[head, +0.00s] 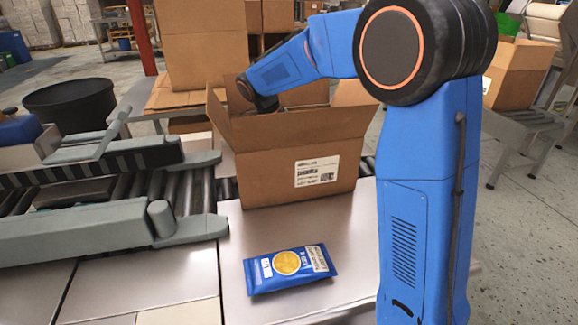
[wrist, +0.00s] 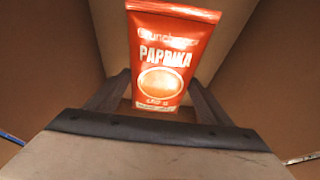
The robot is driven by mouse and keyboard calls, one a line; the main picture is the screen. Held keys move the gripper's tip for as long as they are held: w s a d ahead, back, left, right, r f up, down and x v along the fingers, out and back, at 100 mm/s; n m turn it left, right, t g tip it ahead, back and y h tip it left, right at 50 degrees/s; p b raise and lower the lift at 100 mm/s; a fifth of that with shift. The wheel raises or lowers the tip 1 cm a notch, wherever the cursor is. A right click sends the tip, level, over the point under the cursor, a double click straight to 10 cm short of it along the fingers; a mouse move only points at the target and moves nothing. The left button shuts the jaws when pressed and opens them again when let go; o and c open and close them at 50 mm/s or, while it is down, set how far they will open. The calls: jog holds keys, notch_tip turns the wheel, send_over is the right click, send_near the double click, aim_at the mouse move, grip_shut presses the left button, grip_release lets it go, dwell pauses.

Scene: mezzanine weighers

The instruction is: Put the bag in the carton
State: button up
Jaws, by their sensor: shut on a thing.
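The open carton (head: 290,165) stands on the metal table with its flaps up and a white label on its front. My arm reaches over it, and my gripper is hidden inside the carton in the head view. In the wrist view my gripper (wrist: 158,100) is shut on a red paprika bag (wrist: 165,60), with brown carton walls around it. The bag does not show in the head view. A second bag, blue with a yellow disc (head: 290,268), lies flat on the table in front of the carton.
A roller conveyor (head: 190,190) with grey side rails lies left of the carton. Another carton (head: 203,45) stands behind it, and one more (head: 515,75) stands at the right. A black bin (head: 85,105) is at the left. The table beside the blue bag is clear.

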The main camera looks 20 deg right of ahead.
jog(key=shift+f, duration=2.5)
jog(key=o, duration=1.2)
jog(key=shift+f, duration=0.1)
jog(key=shift+c, duration=0.2)
jog(key=v, duration=1.2)
